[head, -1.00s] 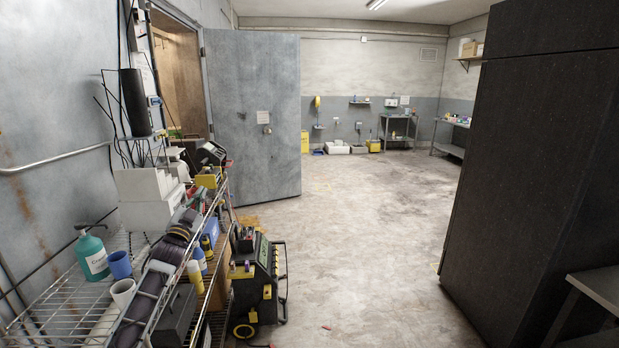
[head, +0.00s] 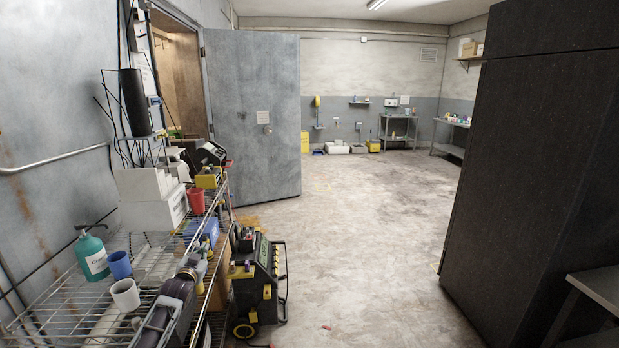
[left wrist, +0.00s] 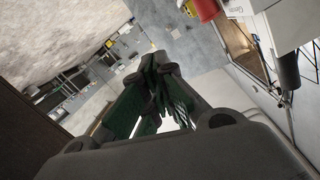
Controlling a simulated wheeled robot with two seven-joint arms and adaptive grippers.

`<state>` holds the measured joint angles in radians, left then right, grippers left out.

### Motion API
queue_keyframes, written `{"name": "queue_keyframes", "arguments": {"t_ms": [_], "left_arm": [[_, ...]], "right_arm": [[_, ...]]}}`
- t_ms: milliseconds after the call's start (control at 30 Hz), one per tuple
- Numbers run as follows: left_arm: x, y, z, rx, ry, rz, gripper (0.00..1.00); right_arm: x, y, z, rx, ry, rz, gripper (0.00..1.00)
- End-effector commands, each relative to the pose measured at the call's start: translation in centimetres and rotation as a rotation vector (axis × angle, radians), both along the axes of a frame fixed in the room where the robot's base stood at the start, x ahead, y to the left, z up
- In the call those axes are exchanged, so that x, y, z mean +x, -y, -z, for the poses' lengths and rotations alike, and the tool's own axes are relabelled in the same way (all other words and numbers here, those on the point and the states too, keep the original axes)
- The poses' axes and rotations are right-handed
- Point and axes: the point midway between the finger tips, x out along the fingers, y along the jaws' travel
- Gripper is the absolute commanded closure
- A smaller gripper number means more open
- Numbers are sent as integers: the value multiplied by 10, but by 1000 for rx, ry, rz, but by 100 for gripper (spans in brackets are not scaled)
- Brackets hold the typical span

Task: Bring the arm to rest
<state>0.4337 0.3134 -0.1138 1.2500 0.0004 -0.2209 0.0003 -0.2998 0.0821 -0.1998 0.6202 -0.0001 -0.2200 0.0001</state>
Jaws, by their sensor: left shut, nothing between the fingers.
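My left arm comes in low over the wire shelf at the bottom of the head view. Its gripper (head: 205,247) points away from me, over the shelf's right side. In the left wrist view the fingers (left wrist: 160,62) with green pads are together, with nothing held between them. My right gripper is in neither view.
The wire shelf (head: 62,290) holds a teal pump bottle (head: 91,252), a blue cup (head: 119,265), a white mug (head: 125,294), a red cup (head: 196,201) and white boxes (head: 150,213). A black and yellow machine (head: 262,280) stands beside it. A dark cabinet (head: 535,150) stands right; the middle floor is clear.

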Motion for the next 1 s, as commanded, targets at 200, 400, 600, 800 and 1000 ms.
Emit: {"name": "queue_keyframes", "arguments": {"t_ms": [200, 400, 600, 800, 1000], "left_arm": [[-29, 7, 96, -19, -132, -3, 100], [-63, 15, 176, -33, -247, -5, 100], [-106, 22, 253, -46, -361, -9, 100], [-156, 32, 324, -60, -475, -12, 100], [-214, 41, 390, -72, -587, -16, 100]], "right_arm": [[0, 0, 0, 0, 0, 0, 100], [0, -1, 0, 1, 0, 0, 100], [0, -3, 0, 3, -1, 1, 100], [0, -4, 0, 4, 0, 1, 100], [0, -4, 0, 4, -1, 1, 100]]}}
